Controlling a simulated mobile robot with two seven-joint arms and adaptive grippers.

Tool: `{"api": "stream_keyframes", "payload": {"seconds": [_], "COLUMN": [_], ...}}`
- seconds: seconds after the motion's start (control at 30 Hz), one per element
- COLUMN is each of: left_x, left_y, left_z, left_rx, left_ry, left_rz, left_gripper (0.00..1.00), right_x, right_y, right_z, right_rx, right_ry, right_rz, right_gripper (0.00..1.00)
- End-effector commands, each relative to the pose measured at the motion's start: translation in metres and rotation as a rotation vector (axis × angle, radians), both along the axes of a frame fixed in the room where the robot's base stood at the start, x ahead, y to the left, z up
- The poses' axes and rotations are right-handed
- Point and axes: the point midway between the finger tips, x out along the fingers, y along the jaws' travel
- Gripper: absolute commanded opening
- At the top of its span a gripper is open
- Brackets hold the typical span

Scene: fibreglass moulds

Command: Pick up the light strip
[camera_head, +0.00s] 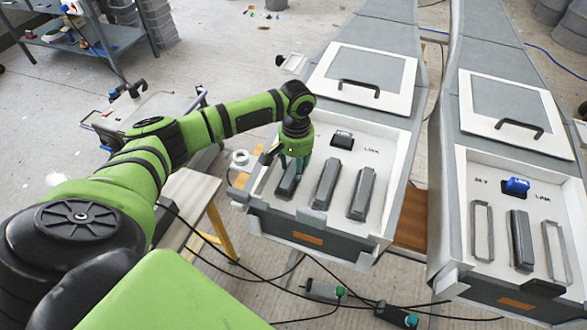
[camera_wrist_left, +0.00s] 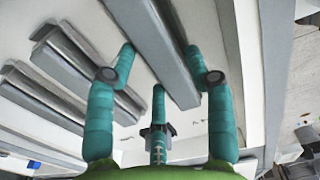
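Three dark grey light strips lie side by side in the white tray of the left mould box (camera_head: 262,192): a left one (camera_head: 288,183), a middle one (camera_head: 325,184) and a right one (camera_head: 362,192). My left gripper (camera_head: 297,158) is over the left strip, pointing down. In the left wrist view its teal fingers (camera_wrist_left: 160,62) are apart, with the strip (camera_wrist_left: 158,50) running between the two outer ones. Firm contact is not evident, and the strip appears still in the tray. My right gripper is not in view.
A second mould box (camera_head: 445,215) on the right has one strip (camera_head: 522,240) between two empty outlined slots, and a blue switch (camera_head: 516,186). A black switch (camera_head: 342,138) sits behind the left box's strips. Cables lie on the floor in front.

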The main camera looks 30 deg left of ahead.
Motion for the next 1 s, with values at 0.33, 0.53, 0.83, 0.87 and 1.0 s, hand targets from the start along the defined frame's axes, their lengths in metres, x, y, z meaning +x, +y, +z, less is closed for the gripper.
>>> {"api": "stream_keyframes", "payload": {"seconds": [0.33, 0.53, 0.83, 0.87, 1.0], "left_x": [0.0, 0.001, 0.004, 0.005, 0.012], "left_y": [0.0, 0.0, -0.011, -0.018, -0.049], "left_z": [0.0, 0.005, 0.044, 0.048, 0.067], "left_rx": [0.0, -0.001, -0.006, -0.006, -0.005], "left_ry": [0.0, -0.001, -0.006, -0.006, -0.006], "left_rz": [0.0, 0.0, -0.006, -0.007, -0.007], "left_gripper": [0.07, 0.07, 0.07, 0.07, 0.07], "right_x": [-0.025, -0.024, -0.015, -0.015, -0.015], "right_y": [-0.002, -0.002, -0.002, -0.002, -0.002], "right_z": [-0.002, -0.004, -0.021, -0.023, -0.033], "right_rx": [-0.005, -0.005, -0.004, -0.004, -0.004], "right_ry": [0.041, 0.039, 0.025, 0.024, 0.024], "right_rz": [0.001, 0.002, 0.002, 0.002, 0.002], "right_gripper": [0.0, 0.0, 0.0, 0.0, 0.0]}}
